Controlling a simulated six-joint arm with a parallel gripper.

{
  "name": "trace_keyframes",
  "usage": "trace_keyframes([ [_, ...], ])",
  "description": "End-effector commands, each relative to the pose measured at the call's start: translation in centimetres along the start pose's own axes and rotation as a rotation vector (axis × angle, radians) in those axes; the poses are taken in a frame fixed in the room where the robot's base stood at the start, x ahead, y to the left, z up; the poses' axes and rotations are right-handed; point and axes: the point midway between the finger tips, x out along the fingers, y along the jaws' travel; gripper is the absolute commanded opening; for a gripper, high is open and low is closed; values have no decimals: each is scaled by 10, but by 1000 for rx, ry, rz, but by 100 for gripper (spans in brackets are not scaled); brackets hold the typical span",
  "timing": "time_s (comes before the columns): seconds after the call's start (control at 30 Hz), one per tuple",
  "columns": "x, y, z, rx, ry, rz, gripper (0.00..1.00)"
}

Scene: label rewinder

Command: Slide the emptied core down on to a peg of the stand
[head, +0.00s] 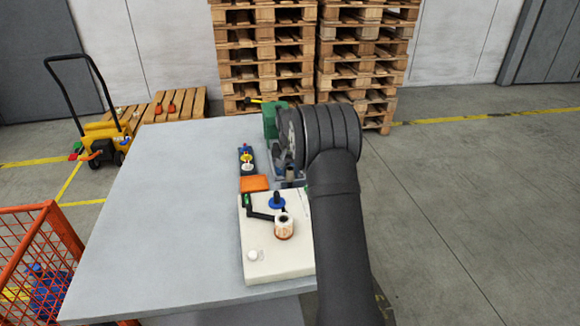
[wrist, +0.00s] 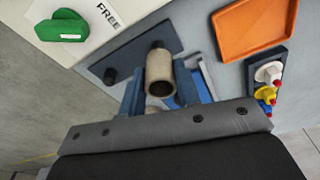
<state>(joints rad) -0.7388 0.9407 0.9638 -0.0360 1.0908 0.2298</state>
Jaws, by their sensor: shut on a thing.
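In the wrist view my gripper (wrist: 168,88) has its blue fingers shut on a beige cardboard core (wrist: 160,72), whose open end faces the camera. The dark stand plate (wrist: 134,46) lies beyond it. One short dark peg (wrist: 110,76) stands on the plate, left of the core and apart from it. A dark round shape shows at the core's far end; I cannot tell whether it is a second peg inside or behind the core. In the head view my arm hides the core and the stand; only part of the gripper shows beside the arm.
A cream rewinder (head: 262,250) carries a label roll (head: 284,228) and a blue hub (head: 277,202). An orange tray (head: 254,183) and a dark rack with coloured pieces (head: 246,160) lie left of the gripper. The grey table (head: 160,210) is clear at left.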

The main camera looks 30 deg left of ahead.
Motion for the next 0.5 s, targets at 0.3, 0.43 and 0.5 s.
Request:
trace_keyframes([
  [0.3,19,0,3,0,0,0,19],
  [0.43,25,0,4,0,-1,0,19],
  [0.5,28,0,4,0,-1,0,19],
])
